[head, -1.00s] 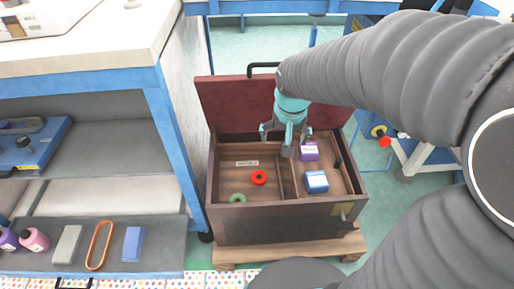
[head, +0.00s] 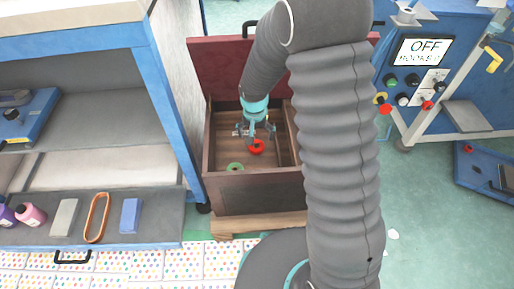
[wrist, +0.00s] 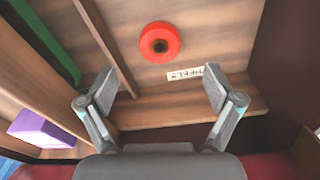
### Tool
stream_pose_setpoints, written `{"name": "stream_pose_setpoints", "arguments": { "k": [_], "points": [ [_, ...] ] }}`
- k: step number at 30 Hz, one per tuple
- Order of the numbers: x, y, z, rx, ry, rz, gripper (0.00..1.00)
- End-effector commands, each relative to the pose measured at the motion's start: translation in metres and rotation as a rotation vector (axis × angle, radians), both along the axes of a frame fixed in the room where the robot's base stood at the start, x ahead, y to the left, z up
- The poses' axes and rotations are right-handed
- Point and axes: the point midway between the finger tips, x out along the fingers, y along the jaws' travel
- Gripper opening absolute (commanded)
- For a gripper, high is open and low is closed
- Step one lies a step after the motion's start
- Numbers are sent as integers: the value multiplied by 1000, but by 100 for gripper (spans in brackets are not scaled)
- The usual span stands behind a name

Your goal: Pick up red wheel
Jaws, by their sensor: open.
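The red wheel (head: 256,147) lies flat on the floor of the left compartment of a wooden box (head: 250,199). It also shows in the wrist view (wrist: 160,42), a red ring with a dark centre hole. My gripper (head: 257,133) is inside the box area, above and just behind the wheel in the head view. In the wrist view my gripper (wrist: 164,97) has its two fingers spread wide and empty, with the wheel ahead of them and apart from them.
A green ring (head: 235,167) lies near the box's front wall. A label (wrist: 185,74) is on the floor near the wheel. A divider (wrist: 105,45) and a purple box (wrist: 42,130) are beside. A shelf unit (head: 166,118) stands left.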

Motion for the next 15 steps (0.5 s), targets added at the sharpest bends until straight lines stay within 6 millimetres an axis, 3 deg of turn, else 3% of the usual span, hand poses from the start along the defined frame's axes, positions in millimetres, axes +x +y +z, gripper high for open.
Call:
{"name": "stream_pose_setpoints", "arguments": {
  "k": [3,11,15],
  "points": [
    [2,-1,-17,-1,1,1,91],
    [5,-1,-32,-1,0,0,91],
    [9,-3,-52,-1,1,-1,91]
  ]
}}
